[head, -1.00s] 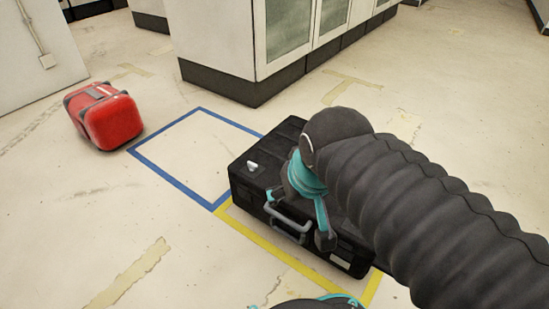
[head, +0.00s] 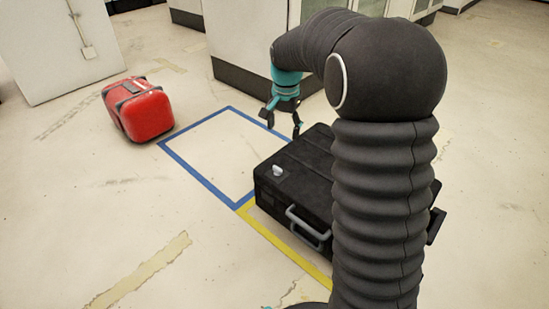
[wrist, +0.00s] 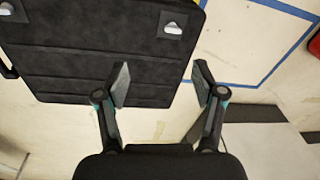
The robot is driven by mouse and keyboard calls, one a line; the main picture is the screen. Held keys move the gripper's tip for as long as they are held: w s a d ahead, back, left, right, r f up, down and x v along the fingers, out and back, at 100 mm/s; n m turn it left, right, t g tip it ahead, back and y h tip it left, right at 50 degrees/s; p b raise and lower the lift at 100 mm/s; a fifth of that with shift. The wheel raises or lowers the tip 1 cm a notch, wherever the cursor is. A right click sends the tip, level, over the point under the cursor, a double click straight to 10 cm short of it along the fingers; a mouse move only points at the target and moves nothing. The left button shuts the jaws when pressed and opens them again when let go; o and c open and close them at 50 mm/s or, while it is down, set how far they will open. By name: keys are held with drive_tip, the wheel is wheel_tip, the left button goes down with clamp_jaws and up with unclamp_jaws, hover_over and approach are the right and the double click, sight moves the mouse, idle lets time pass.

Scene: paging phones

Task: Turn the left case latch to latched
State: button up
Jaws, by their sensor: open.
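The black case (head: 305,160) lies flat on the floor, with its grey handle (head: 308,222) on the near side. The left case latch (head: 278,171) is a small pale knob on the lid near the left front corner. In the wrist view, the left latch (wrist: 173,27) sits on a grey plate near the top; whether it is latched I cannot tell. Another pale latch (wrist: 7,9) shows at the top left. My gripper (head: 283,124) is open and empty above the case's far left side, apart from the latch. In the wrist view, its fingers (wrist: 161,74) straddle the case's edge.
A red suitcase (head: 138,110) stands at the left on the floor. A blue taped square (head: 165,150) is empty beside the case, and yellow tape (head: 270,235) borders the case. White cabinets (head: 240,35) stand behind. My arm hides the case's right part in the head view.

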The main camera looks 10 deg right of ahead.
sight(278, 168)
drive_tip(key=w+f+m+g, duration=0.1)
drive_tip(key=w+f+m, duration=0.2)
drive_tip(key=w+f, duration=0.55)
drive_tip(key=f, duration=0.5)
drive_tip(key=f+b, duration=0.1)
drive_tip(key=f, duration=0.8)
drive_tip(key=shift+s+d+f, duration=0.1)
drive_tip(key=shift+s+f, duration=0.15)
drive_tip(key=shift+f, duration=0.1)
drive_tip(key=c, duration=1.1)
